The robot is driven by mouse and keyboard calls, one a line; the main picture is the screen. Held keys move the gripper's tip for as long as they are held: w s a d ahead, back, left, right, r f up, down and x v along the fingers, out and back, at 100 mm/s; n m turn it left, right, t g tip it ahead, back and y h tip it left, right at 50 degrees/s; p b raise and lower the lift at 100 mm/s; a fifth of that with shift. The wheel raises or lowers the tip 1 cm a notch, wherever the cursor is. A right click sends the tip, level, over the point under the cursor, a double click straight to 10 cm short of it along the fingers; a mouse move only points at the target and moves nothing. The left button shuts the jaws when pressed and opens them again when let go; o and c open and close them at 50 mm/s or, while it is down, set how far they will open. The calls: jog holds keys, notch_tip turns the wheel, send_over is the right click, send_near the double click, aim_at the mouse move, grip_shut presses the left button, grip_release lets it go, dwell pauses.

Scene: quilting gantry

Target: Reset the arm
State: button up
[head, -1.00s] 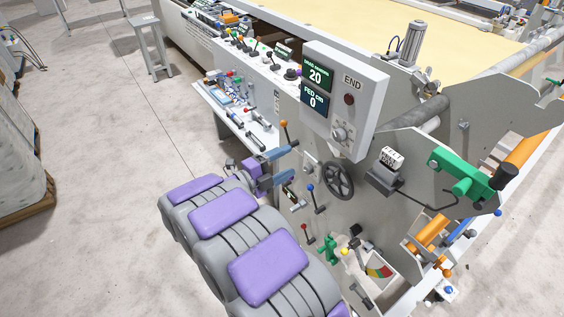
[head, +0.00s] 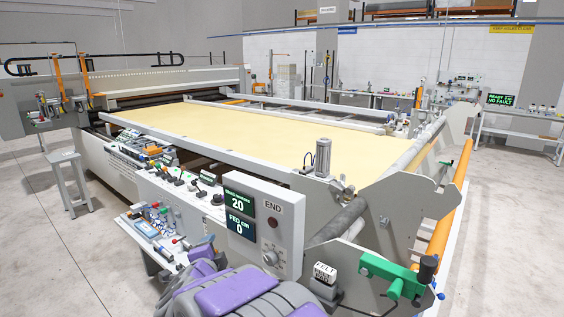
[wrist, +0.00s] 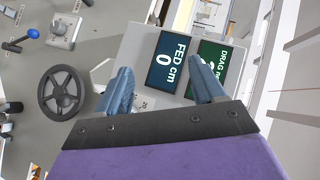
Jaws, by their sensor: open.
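My gripper (wrist: 163,88) is open and empty in the wrist view, its two blue fingers spread apart. The grey control box lies beyond the fingers, with the FED cm display (wrist: 167,61) reading 0 and the DRAG display (wrist: 211,68) beside it. In the head view my folded grey and purple arm fills the bottom, and the gripper end is largely hidden beside the control box (head: 286,230). There the box shows 20 and 0, an END label, a dark red lamp (head: 273,222) and a knob (head: 270,257).
A black handwheel (wrist: 61,93) and a blue-knobbed lever (wrist: 32,33) are on the side panel. A shelf (head: 150,254) with small tools stands left of the box. The gantry's yellow bed (head: 260,128) stretches behind. A green clamp (head: 391,274) is at right. Open floor lies left.

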jog(key=s+d+f+n+g, duration=0.1)
jog(key=s+d+n+g, duration=0.3)
jog(key=s+d, duration=0.6)
jog(key=s+d+f+n+g, duration=0.2)
jog(key=s+d+n+g, duration=0.3)
jog(key=s+d, duration=0.6)
jog(key=s+d+f+n+g, duration=0.2)
jog(key=s+d+n+g, duration=0.3)
jog(key=s+d, duration=0.6)
jog(key=s+g, duration=0.2)
jog(key=s, duration=1.1)
jog(key=shift+s+d+h, duration=0.15)
jog(key=shift+s+h, duration=0.05)
jog(key=shift+h, duration=0.1)
jog(key=shift+f, duration=0.1)
